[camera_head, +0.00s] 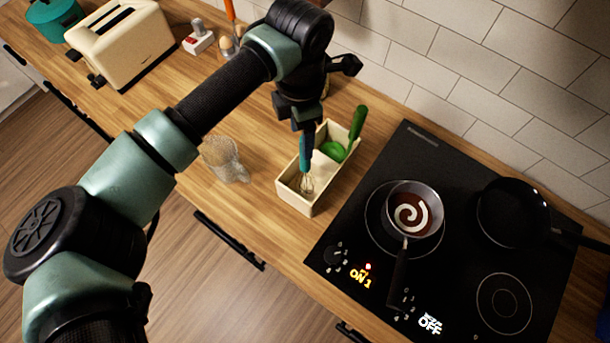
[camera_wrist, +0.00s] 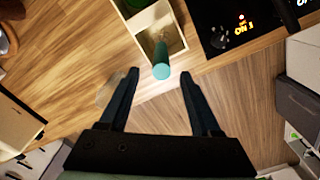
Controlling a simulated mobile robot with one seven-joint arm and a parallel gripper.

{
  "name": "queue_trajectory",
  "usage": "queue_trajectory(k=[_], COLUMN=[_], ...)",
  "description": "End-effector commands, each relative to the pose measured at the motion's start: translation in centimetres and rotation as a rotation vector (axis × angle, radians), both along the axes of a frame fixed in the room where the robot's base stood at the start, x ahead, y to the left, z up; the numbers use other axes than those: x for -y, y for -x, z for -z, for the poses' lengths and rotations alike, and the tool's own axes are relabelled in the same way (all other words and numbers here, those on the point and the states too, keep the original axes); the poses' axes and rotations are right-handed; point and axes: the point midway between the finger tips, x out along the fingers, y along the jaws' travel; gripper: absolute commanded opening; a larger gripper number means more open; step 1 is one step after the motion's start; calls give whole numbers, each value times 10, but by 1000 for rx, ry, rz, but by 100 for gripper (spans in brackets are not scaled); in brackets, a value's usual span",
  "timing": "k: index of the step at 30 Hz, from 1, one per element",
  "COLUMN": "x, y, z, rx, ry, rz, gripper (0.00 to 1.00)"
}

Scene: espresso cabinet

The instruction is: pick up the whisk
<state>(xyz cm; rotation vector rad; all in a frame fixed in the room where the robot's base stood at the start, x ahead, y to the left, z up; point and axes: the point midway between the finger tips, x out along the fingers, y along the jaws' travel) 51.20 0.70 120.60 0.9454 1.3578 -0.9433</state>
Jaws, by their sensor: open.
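The whisk (camera_head: 307,184) stands tilted in a cream box (camera_head: 296,202) on the wooden counter, its wire end down inside. Its teal handle shows in the wrist view (camera_wrist: 161,62), leaning out over the box's edge. My gripper (camera_wrist: 160,74) is open, its two dark fingers on either side of the handle's end in that view. I cannot tell how far the fingers are from the handle in depth. In the head view my gripper (camera_head: 303,118) hangs above the handle and partly hides its top.
A green-handled utensil (camera_head: 357,122) stands in the same box, beside the whisk. A clear glass vessel (camera_head: 222,160) is left of the box. The black hob (camera_head: 340,230) at right holds a saucepan (camera_head: 428,195) and a frying pan (camera_head: 513,211); its display reads ON 1.

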Motion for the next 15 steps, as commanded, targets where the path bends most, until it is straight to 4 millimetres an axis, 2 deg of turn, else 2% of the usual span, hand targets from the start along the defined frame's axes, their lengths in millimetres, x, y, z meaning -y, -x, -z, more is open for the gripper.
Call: queue_trajectory(k=[1,10,15], x=[1,3,9], y=[0,0,0], z=[11,28,55], rx=[-1,0,-2], ry=[1,2,4], rz=[0,2,1], gripper=[64,64,64])
